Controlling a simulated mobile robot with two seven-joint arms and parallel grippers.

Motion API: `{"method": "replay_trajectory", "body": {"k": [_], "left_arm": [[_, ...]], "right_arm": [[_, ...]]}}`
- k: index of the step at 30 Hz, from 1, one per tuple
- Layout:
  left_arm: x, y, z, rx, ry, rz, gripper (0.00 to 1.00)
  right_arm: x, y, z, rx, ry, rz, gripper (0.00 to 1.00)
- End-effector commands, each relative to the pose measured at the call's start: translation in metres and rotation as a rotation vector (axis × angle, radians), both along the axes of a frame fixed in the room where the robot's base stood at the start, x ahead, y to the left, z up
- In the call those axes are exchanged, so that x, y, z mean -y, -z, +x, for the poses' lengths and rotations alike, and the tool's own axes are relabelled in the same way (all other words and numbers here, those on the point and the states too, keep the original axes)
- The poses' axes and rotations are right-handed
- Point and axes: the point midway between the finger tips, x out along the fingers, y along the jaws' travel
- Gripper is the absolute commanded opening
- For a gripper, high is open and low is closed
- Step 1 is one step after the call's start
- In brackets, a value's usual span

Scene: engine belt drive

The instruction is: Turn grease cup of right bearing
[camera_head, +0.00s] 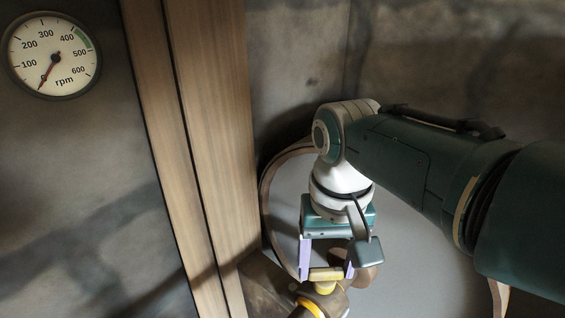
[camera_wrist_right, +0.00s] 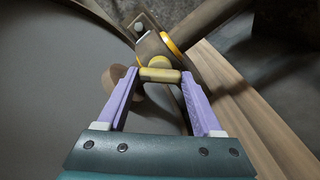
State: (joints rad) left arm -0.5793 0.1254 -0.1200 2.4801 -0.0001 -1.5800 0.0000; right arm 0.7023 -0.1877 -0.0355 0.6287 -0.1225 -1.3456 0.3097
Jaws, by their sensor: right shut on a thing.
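The grease cup, a small yellow brass piece with a crossbar (camera_head: 326,274), sits on top of the right bearing (camera_head: 322,300). The bearing has a yellow ring and carries a brown shaft. My right gripper (camera_head: 327,272) comes down from above with its lilac fingers on both ends of the crossbar, shut on it. The right wrist view shows the crossbar (camera_wrist_right: 160,75) between the two fingertips (camera_wrist_right: 159,76), with the bearing (camera_wrist_right: 158,45) just beyond. My left gripper is in neither view.
An rpm gauge (camera_head: 52,55) hangs on the wall at upper left, its needle low, below 100. A wooden post (camera_head: 205,130) stands left of my right arm. A large wheel with a brown rim (camera_head: 268,195) lies behind the gripper.

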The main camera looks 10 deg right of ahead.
Motion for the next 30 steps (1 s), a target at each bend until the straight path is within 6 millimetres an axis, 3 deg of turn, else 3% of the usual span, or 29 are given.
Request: {"method": "replay_trajectory", "body": {"k": [30], "left_arm": [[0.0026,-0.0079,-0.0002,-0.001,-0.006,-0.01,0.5]], "right_arm": [[0.0002,0.0004,0.0003,0.002,0.965,-0.001,0.12]]}}
